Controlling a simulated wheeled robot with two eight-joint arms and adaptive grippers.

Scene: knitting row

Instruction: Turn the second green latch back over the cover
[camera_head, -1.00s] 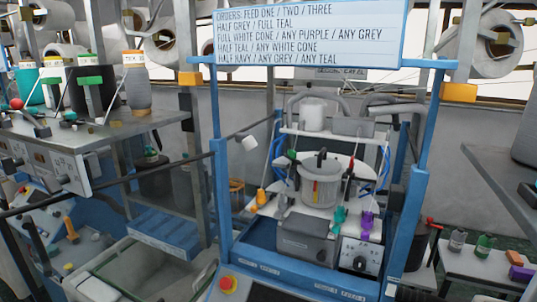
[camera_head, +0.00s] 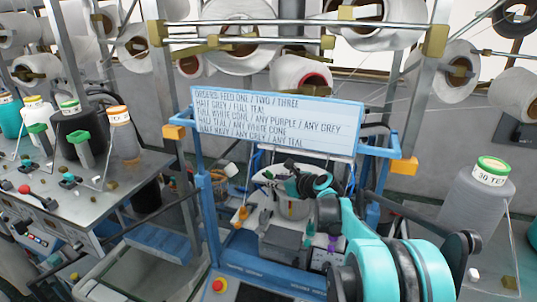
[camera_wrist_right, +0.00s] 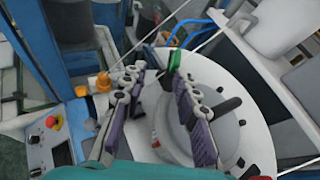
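My right gripper (camera_head: 297,183) reaches over the round machine head inside the blue frame, and its teal arm hides much of that head. In the right wrist view the gripper (camera_wrist_right: 160,72) is open, its two dark fingers apart over the machine. A green piece (camera_wrist_right: 176,58), which looks like a green latch, is close to the tip of the right-hand finger; I cannot tell whether they touch. The white round plate (camera_wrist_right: 258,128) lies below, with a grey cylindrical body (camera_wrist_right: 175,125) partly hidden between the fingers. My left gripper is not in view.
The orders board (camera_head: 275,122) stands in front of the cone racks, above the machine. Blue posts (camera_head: 204,222) flank the machine. A shelf (camera_head: 125,180) with cones is at left, a large grey cone (camera_head: 478,215) at right. Thin strands cross near the gripper.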

